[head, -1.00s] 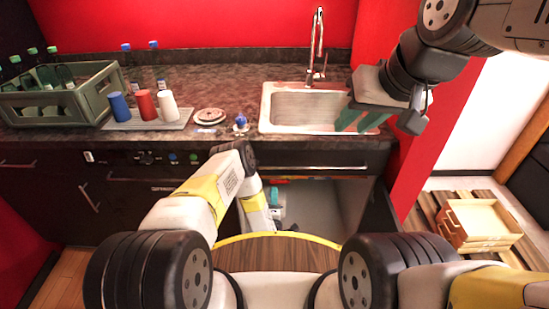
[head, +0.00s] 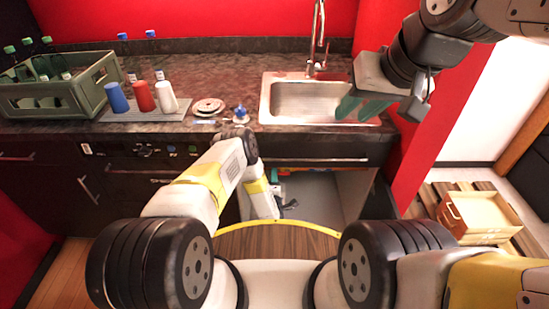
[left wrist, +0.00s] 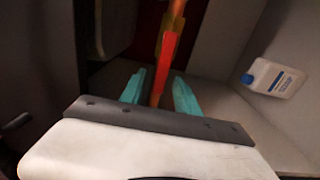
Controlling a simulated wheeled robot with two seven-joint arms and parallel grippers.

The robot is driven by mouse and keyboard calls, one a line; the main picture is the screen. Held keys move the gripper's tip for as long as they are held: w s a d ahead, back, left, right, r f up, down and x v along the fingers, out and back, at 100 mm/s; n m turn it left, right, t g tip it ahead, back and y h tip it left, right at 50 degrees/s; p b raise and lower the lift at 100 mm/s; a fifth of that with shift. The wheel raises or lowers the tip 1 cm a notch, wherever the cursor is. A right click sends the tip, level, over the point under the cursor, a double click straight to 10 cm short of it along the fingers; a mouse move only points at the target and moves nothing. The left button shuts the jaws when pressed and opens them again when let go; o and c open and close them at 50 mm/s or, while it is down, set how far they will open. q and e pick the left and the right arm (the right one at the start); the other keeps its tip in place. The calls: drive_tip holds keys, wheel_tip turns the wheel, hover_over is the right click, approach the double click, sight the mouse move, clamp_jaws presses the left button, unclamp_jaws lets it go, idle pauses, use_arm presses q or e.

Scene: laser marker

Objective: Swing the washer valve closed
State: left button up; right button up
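A red-orange bar (left wrist: 165,62), which looks like the valve lever, runs down the middle of the left wrist view. The teal fingertips of my left gripper (left wrist: 160,88) stand on either side of it, with a visible gap; contact is not clear. In the head view, my left arm reaches into the open cabinet under the sink, and its fingers are hard to make out. Red and orange parts (head: 284,173) show at the cabinet's top. My right gripper (head: 361,107) is open and empty above the sink's right side.
A wooden drawer box (head: 475,215) is at right.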

use_arm(q)
clamp_jaws()
idle(1.3)
